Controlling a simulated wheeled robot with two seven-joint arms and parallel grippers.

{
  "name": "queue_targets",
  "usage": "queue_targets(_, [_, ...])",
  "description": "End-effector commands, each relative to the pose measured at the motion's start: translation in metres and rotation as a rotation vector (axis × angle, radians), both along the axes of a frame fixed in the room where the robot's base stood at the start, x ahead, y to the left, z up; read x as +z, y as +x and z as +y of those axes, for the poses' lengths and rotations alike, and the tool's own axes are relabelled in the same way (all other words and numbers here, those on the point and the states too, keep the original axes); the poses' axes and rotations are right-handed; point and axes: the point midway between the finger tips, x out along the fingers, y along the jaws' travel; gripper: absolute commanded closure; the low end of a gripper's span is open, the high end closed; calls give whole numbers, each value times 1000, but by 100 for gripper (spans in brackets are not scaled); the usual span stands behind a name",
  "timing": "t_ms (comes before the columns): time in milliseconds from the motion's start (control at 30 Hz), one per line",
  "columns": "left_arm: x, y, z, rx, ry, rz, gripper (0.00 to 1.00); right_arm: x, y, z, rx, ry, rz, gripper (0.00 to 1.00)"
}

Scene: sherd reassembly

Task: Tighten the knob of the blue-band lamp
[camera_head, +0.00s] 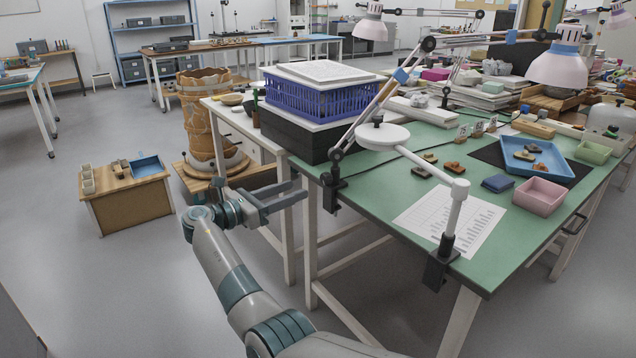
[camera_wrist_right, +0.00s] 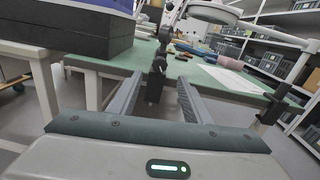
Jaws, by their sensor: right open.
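The blue-band lamp has a pale shade (camera_head: 557,68) with a blue band at the right of the head view. Its jointed arm carries a blue piece (camera_head: 401,76) and runs down to a black clamp (camera_head: 331,190) on the table's near left edge. Dark joint knobs, one low on the arm (camera_head: 336,154), show above the clamp. My right gripper (camera_head: 300,191) is open and empty, left of the clamp and apart from it. In the right wrist view the clamp (camera_wrist_right: 155,88) stands beyond and between the open fingers (camera_wrist_right: 161,77). My left gripper is out of view.
A black box (camera_head: 300,135) under a blue crate (camera_head: 315,98) stands left of the lamp arm. A white round-headed lamp (camera_head: 383,136) is clamped to the near edge. A printed sheet (camera_head: 450,218), a blue tray (camera_head: 538,160) and a pink bin (camera_head: 540,196) lie on the green table (camera_head: 385,205).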

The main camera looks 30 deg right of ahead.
Motion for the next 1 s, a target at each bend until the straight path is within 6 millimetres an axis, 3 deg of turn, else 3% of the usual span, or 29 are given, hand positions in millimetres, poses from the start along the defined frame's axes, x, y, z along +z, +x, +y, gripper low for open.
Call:
queue_targets(300, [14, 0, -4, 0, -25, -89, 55, -1, 6, -58, -2, 0, -1, 55])
queue_targets(500, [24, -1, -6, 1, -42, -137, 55, 0, 9, -83, -1, 0, -1, 55])
queue_targets(1000, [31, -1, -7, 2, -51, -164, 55, 0, 10, -95, 1, 0, -1, 55])
